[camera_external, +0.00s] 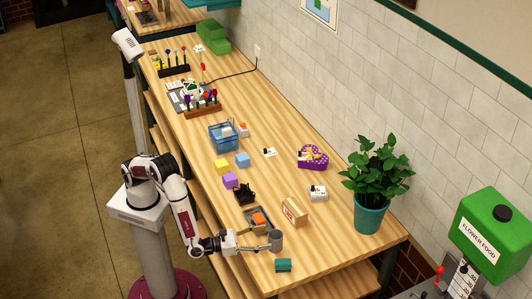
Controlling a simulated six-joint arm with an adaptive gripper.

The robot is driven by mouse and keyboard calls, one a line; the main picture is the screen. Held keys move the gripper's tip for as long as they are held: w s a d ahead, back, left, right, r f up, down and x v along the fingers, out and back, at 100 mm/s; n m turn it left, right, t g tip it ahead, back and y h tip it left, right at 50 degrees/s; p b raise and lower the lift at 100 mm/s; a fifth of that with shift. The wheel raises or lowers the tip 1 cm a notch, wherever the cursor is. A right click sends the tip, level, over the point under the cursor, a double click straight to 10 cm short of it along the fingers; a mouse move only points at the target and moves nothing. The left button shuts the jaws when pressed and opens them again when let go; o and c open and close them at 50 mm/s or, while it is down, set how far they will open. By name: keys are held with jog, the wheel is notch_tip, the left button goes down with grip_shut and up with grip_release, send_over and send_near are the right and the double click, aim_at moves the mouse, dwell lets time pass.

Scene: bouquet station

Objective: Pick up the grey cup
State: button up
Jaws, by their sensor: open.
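The grey cup (275,240) stands near the front end of the wooden table. My gripper (262,239) reaches in from the left, low over the table, with its fingertips at the cup's left side. My gripper is open. The picture is too small to tell whether the fingers touch the cup or lie around it.
A grey tray (268,229) with an orange block (259,220) lies just behind my gripper. A wooden box (295,211) and a potted plant (369,213) stand to the right. Bare table (335,250) lies right of the cup.

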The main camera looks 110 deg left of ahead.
aim_at(276, 236)
jog(key=shift+w+a, duration=0.1)
jog(key=shift+w, duration=0.1)
jog(key=shift+x, duration=2.5)
jog(key=shift+f, duration=0.2)
jog(key=c, duration=1.3)
